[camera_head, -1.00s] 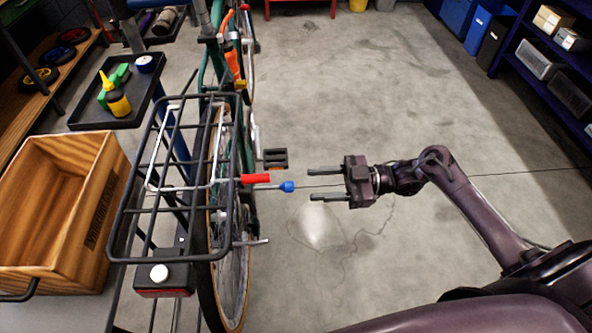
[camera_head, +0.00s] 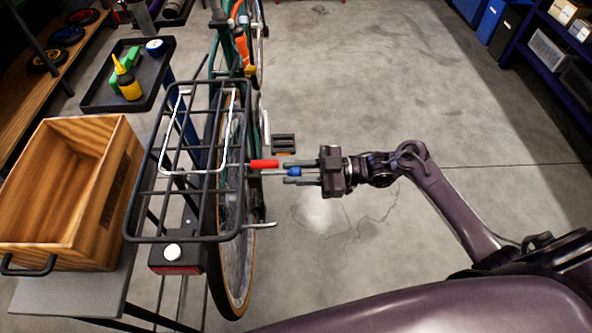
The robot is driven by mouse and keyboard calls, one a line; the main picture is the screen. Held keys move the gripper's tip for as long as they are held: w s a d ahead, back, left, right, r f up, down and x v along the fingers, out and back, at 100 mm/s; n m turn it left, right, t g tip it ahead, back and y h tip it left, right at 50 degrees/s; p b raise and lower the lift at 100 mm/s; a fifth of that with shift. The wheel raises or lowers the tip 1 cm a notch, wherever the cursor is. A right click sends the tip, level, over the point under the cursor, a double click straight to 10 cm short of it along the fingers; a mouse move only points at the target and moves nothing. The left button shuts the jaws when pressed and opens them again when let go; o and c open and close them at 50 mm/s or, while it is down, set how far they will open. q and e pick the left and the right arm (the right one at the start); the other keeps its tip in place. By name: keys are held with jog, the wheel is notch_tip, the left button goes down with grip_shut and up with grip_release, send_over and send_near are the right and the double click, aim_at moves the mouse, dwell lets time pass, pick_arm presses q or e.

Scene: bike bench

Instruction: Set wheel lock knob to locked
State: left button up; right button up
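A bicycle (camera_head: 232,265) stands upright with its black rear rack (camera_head: 135,200) toward me. No label shows which is the wheel lock knob. The red grip lies just left of the fingertips. My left gripper is not in view.
A pedal (camera_head: 284,139) sticks out just above my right gripper. A kickstand-like lever (camera_head: 258,226) is below it. A wooden crate (camera_head: 118,180) and a black tray (camera_head: 103,101) with bottles stand on the left. The floor on the right is clear.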

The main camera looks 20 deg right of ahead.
grip_shut()
jog(key=shift+x, duration=1.45)
jog(key=o, duration=0.6)
grip_release()
jog(key=shift+d, duration=0.1)
jog(key=b+v, duration=0.2)
jog(key=v, duration=0.5)
jog(key=shift+s+d, duration=0.15)
jog(key=shift+d, duration=0.2)
